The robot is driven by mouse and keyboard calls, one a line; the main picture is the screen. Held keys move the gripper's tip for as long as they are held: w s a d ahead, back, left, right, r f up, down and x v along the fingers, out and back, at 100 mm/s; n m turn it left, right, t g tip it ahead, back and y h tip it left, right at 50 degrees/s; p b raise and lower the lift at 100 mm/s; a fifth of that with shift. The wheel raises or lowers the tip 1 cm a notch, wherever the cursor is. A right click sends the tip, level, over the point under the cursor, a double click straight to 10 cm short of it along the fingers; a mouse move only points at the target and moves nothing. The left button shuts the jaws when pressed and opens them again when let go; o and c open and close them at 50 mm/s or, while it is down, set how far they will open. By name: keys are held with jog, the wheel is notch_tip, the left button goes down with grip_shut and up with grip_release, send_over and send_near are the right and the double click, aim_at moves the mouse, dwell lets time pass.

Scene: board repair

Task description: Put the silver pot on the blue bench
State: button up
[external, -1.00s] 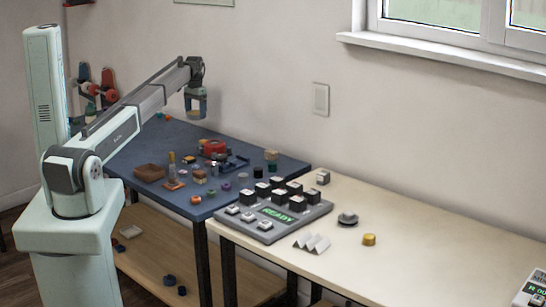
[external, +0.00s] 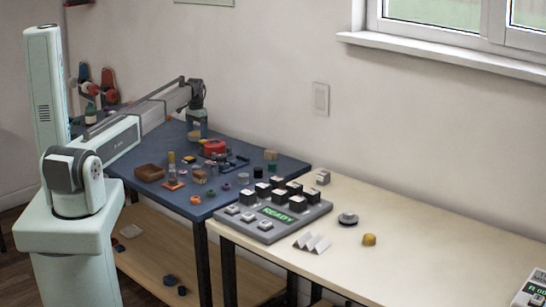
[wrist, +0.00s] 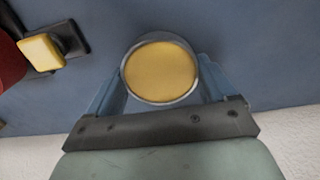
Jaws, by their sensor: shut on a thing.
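My gripper (external: 194,132) is low over the back edge of the blue bench (external: 140,153). In the wrist view its blue fingers (wrist: 160,88) are shut on a round pot (wrist: 160,72) with a silver-grey rim and a yellow top. The pot's top faces the wrist camera. The blue bench surface (wrist: 255,50) shows around it. I cannot tell whether the pot touches the bench.
A red round part (external: 214,147) is close to the gripper. Several small parts and a brown box (external: 149,172) lie nearer the front. The cream table (external: 440,255) carries a button console (external: 262,228), a grey round piece (external: 348,218) and a gold pot (external: 369,240).

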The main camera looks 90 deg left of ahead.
aim_at(197, 134)
jog(key=shift+f, duration=0.2)
jog(key=shift+f, duration=0.15)
jog(key=o, duration=1)
notch_tip(197, 134, up, 12)
jog(key=shift+r, duration=0.2)
